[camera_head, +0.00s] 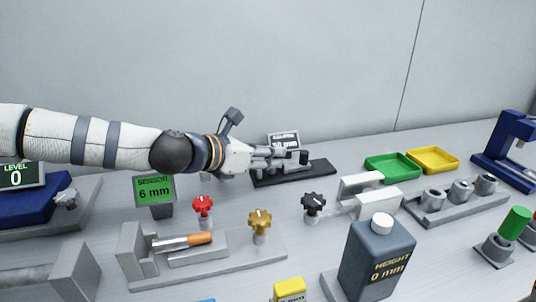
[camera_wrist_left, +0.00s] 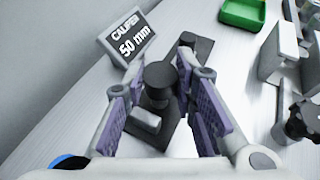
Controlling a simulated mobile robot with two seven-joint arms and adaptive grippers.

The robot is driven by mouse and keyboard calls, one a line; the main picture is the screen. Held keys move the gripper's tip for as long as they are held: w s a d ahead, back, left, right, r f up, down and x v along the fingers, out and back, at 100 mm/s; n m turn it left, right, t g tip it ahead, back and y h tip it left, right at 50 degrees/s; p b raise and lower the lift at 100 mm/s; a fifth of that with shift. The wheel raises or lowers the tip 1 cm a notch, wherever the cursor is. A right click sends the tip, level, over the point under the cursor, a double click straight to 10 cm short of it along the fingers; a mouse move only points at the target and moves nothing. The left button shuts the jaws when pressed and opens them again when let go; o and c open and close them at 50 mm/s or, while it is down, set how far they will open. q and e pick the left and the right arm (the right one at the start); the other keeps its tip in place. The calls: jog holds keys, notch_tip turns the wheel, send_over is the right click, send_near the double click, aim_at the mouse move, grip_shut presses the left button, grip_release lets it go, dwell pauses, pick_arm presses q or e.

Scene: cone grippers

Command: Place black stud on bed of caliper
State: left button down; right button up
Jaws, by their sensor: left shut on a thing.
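My left gripper (camera_head: 288,154) reaches in from the left over the black caliper bed (camera_head: 318,167). In the left wrist view, the fingers (camera_wrist_left: 160,88) with purple pads are shut on the black stud (camera_wrist_left: 159,76), a dark round-topped piece. The stud is above the bed (camera_wrist_left: 203,47); whether its lower end touches the bed cannot be told. A light grey block (camera_wrist_left: 146,121) shows low on the bed, partly behind the fingers. The caliper sign (camera_head: 284,141) behind the bed reads 50 mm in the left wrist view (camera_wrist_left: 127,40). My right gripper is not in view.
Green (camera_head: 388,177) and yellow (camera_head: 433,170) trays lie farther right. Red (camera_head: 203,205) and gold (camera_head: 260,221) knobs stand in front. A dark bottle (camera_head: 376,262) is at front right.

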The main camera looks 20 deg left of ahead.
pick_arm(q)
jog(key=shift+f, duration=0.2)
jog(key=c, duration=1.3)
grip_release()
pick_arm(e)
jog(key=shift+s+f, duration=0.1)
pick_arm(q)
jog(key=p+v, duration=0.4)
jog(key=v, duration=0.8)
jog(key=shift+r, duration=0.2)
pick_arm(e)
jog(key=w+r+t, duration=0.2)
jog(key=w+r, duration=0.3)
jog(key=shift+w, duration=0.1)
